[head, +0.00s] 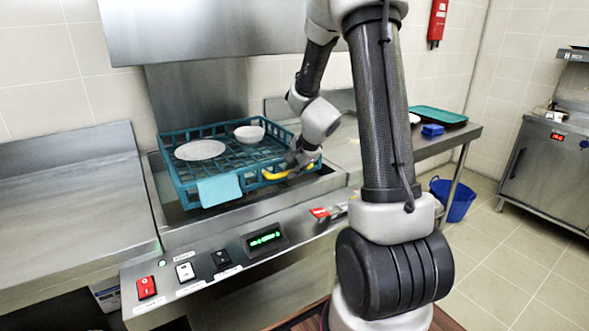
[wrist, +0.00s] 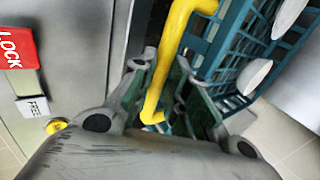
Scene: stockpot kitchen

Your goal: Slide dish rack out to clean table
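The teal dish rack (head: 222,174) sits in the open bay of the steel dishwashing machine. It holds a white plate (head: 200,150) and a white bowl (head: 249,134). A light blue cloth or tag (head: 219,190) hangs on its front side. A yellow handle (head: 275,175) is on the rack's front right; it also shows in the wrist view (wrist: 176,38). My gripper (wrist: 165,65) has its fingers close on both sides of the yellow handle and appears shut on it. The rack wall (wrist: 226,50) is just beyond my fingers.
A bare steel table (head: 65,200) adjoins the machine on the left. Another steel table (head: 425,150) on the right bears a green tray (head: 437,115) and a blue item (head: 433,130). A raised steel hood (head: 215,30) hangs above. A blue bucket (head: 452,200) stands on the floor.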

